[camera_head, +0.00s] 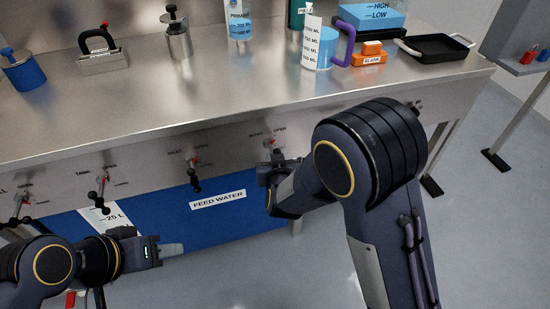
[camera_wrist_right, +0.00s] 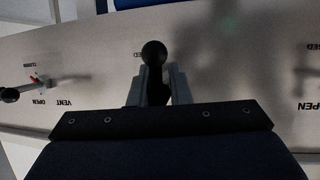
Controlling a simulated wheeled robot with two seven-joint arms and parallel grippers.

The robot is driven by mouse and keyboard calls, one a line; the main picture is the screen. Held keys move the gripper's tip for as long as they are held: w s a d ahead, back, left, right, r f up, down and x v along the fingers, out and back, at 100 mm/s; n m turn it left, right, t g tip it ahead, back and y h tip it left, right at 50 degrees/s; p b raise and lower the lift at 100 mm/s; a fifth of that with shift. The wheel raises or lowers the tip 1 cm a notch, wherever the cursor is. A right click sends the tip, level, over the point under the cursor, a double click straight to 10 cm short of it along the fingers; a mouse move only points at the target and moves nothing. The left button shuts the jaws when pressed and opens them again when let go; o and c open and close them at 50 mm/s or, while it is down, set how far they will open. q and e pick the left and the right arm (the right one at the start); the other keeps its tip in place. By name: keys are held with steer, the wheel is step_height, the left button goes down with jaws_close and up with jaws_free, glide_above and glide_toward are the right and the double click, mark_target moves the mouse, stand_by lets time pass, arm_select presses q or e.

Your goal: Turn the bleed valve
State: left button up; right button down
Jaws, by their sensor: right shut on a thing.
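The bleed valve (camera_head: 268,142) is on the bench's front panel, under a small label that seems to read BLEED, with OPEN beside it. My right gripper (camera_head: 268,171) is right below it in the head view and hides most of its handle. In the right wrist view a black ball-ended handle (camera_wrist_right: 154,52) stands between the two grey fingers of my right gripper (camera_wrist_right: 160,85), which are shut on it. My left gripper (camera_head: 172,249) is low at the left, away from the panel and empty; its fingers are seen as one block.
Along the panel are the inlet valve (camera_head: 195,172), the tank valve (camera_head: 100,190) and another at far left (camera_head: 20,208). The vent valve (camera_wrist_right: 22,92) shows in the wrist view. A blue feed water tank (camera_head: 160,215) is under the bench (camera_head: 225,90), whose back holds bottles and tools.

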steer(key=shift+w+d+r, duration=0.1)
steer(key=shift+w+d, duration=0.05)
steer(key=shift+d, duration=0.15)
steer(key=c, duration=1.5)
jaws_free()
steer(key=shift+o, duration=0.2)
steer(key=shift+a, duration=0.1)
steer(key=shift+s+r, duration=0.2)
steer(key=shift+s, duration=0.35)
steer(key=p+v, duration=0.1)
steer(key=v, duration=0.5)
steer(key=shift+s+r, duration=0.15)
steer(key=shift+s, duration=0.2)
